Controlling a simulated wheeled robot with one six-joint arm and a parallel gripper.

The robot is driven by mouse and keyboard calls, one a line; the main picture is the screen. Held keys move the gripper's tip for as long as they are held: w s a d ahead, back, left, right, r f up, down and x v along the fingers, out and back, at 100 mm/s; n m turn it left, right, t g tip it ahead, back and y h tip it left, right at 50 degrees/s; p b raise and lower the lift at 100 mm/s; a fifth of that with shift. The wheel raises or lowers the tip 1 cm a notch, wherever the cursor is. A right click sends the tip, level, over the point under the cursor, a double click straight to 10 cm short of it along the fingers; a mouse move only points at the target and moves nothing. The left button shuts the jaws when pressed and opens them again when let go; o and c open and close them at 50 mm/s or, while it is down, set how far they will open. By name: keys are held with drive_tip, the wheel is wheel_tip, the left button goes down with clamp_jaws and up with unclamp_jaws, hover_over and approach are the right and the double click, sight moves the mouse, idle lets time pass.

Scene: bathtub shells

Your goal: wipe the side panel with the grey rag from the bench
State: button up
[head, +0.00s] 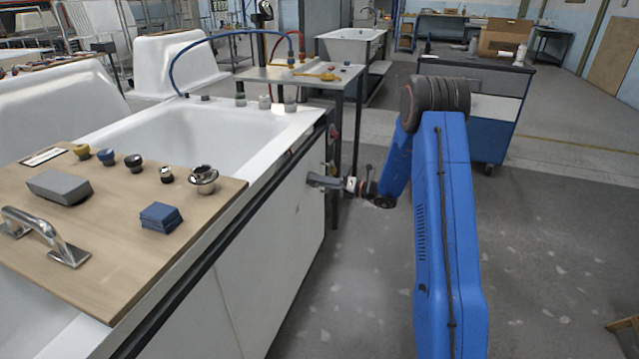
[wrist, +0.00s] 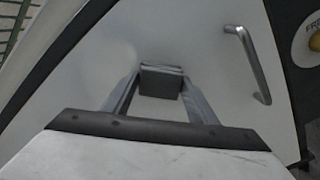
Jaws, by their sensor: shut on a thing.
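My gripper (head: 325,182) reaches in from the right in the head view, beside the white side panel (head: 265,235) of the nearest tub. In the wrist view my gripper (wrist: 160,94) is shut on a small dark grey folded piece, the grey rag (wrist: 161,81). The rag is in front of the white side panel (wrist: 200,55); whether it touches the panel I cannot tell.
A metal handle (wrist: 248,64) is on the panel, right of the rag. A wooden board (head: 110,245) with knobs, a grey block (head: 58,187) and a chrome handle lies across the tub (head: 190,140). A small table (head: 300,75) stands behind.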

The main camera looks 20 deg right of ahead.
drive_tip(key=v, duration=0.6)
idle(0.5)
drive_tip(key=shift+s, duration=0.1)
drive_tip(key=shift+v, duration=1.5)
